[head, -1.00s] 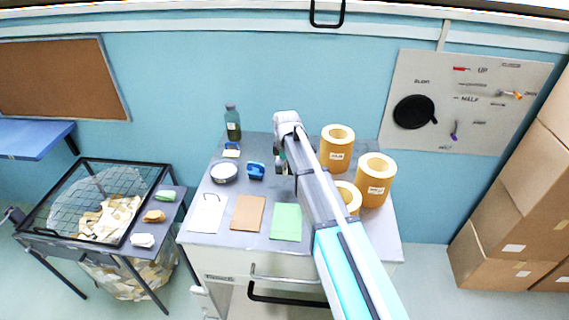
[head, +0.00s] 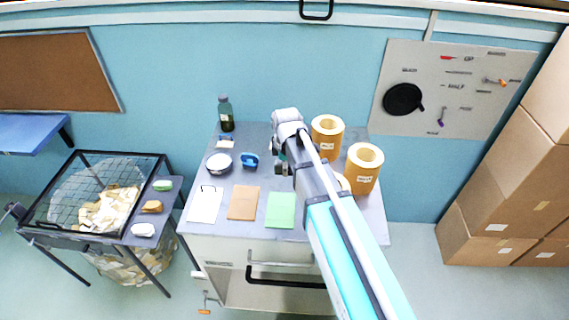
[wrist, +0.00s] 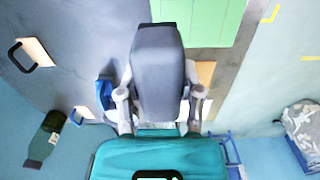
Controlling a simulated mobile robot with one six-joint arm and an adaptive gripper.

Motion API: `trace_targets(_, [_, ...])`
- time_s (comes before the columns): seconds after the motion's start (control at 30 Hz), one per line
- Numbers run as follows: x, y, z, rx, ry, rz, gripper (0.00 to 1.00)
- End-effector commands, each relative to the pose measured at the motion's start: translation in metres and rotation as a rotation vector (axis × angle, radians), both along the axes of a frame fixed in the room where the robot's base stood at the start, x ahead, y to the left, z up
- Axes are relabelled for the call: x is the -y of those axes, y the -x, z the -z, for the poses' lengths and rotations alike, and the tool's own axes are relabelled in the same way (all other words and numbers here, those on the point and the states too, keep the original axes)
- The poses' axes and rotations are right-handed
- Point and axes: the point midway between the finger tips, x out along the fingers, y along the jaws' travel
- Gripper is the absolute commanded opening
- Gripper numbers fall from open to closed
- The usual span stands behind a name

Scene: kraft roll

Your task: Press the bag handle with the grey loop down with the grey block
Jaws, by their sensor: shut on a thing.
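My gripper (wrist: 160,100) is shut on a grey block (wrist: 158,65), with a finger on either side in the wrist view. In the head view my gripper (head: 281,160) is above the back middle of the table, and the block is not clear there. Another pale handle piece with a dark loop (wrist: 26,55) lies at the left of the wrist view. I cannot tell which loop is grey. The block is apart from both.
A brown bag (head: 243,203) and a green bag (head: 280,210) lie beside the white one. A bowl (head: 219,164), a blue tool (head: 250,161) and a bottle (head: 226,115) stand behind. Tall kraft rolls (head: 363,168) crowd the right.

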Motion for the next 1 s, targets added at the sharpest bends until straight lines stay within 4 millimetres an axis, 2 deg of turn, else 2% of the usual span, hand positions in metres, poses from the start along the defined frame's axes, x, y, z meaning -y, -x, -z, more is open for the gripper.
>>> trace_targets(0.67, [-0.003, -0.001, 0.001, 0.000, 0.000, -0.001, 0.00])
trace_targets(0.87, [-0.022, -0.003, 0.005, 0.000, 0.000, -0.003, 0.00])
trace_targets(1.0, [-0.049, -0.005, 0.011, 0.000, 0.000, -0.005, 0.00])
